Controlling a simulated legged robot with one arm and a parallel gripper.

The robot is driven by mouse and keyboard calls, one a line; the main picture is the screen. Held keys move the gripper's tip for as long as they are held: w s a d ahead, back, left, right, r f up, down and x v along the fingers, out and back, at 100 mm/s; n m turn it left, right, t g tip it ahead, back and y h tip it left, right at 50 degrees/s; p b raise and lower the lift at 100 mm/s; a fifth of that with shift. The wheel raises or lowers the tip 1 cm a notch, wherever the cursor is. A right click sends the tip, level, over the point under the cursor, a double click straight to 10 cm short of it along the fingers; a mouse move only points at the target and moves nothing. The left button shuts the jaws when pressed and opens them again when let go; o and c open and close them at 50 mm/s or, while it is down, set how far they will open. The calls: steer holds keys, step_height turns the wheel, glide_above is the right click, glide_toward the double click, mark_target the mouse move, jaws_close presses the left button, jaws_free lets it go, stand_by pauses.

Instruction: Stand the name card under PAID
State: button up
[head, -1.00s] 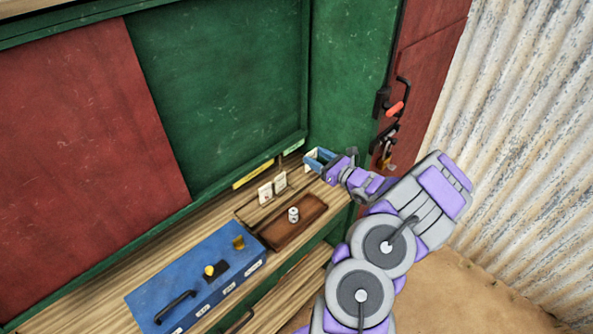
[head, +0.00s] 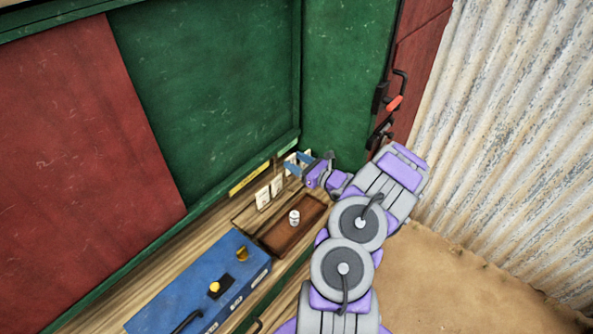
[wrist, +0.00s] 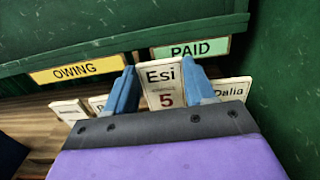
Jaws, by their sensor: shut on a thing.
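My gripper (wrist: 162,92) is shut on a white name card (wrist: 165,85) reading "Esi" and "5", held between its two blue fingers. The card looks upright and faces the wrist camera. The green PAID label (wrist: 190,48) is on the ledge just behind and slightly right of its top edge. The gripper hides the card's foot, so I cannot tell whether it touches the counter. In the head view, my gripper (head: 298,163) is at the counter's far right end, by the green back wall.
A "Dalia" card (wrist: 234,90) is close right of my right finger. Two cards (head: 263,198) (head: 277,184) stand left, near the yellow OWING label (wrist: 77,70). A brown tray (head: 272,240) with a small white cylinder (head: 294,217) and a blue box (head: 185,285) are nearer.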

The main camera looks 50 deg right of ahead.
steer(key=f, duration=0.2)
steer(key=d+f, duration=0.1)
steer(key=f, duration=0.1)
steer(key=shift+d+b, duration=0.2)
steer(key=shift+b, duration=0.1)
steer(key=shift+d, duration=0.1)
steer(key=o, duration=1)
steer(key=shift+a+r, duration=0.15)
steer(key=shift+a, duration=0.15)
steer(key=shift+c, duration=0.2)
steer(key=shift+o, duration=0.5)
steer(key=shift+a, duration=0.15)
steer(key=shift+a+r, duration=0.1)
